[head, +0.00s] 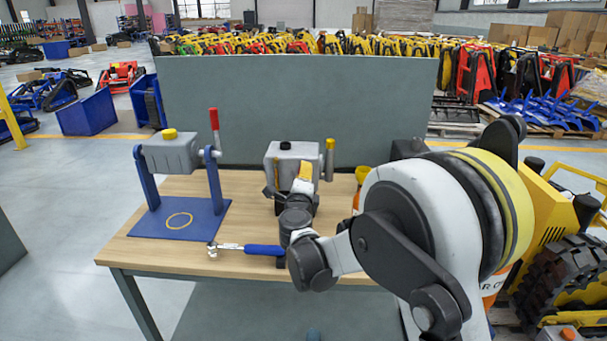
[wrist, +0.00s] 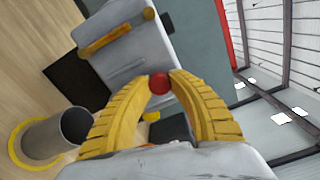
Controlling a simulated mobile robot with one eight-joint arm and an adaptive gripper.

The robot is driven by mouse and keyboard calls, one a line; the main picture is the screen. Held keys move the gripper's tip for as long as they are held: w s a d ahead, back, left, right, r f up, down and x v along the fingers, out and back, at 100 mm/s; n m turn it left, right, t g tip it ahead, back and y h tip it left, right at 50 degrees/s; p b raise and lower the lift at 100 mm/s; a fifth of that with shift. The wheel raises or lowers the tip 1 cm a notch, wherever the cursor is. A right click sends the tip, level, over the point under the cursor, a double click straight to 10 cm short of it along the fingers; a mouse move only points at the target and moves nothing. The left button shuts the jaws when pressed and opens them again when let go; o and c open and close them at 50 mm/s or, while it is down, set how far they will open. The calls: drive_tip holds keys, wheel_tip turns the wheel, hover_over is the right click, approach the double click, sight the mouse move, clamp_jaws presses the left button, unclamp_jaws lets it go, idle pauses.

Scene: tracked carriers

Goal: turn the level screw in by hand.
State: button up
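The grey housing (head: 283,152) with a black cap stands on the table beyond my gripper. In the wrist view, the grey housing (wrist: 140,50) fills the upper middle. A round red screw head (wrist: 159,83), which looks like the level screw, sits at its face. My gripper (wrist: 160,80) has its two curved yellow fingertips on either side of the red head, seemingly touching it. In the head view my gripper (head: 304,172) is at the housing's front, and its fingers hide the screw there. How deep the screw sits cannot be seen.
A yellow bar (wrist: 110,38) is on the housing. A grey cup (wrist: 55,135) stands in a yellow ring. A blue stand (head: 218,207) carries another grey housing (head: 170,157) with a red-handled crank (head: 214,125). A blue-handled wrench (head: 262,250) lies at the table's front edge.

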drive_tip(key=m, duration=0.8)
drive_tip(key=shift+m, duration=0.9)
drive_tip(key=m, duration=0.5)
drive_tip(key=shift+m, duration=0.4)
drive_tip(key=m, duration=0.4)
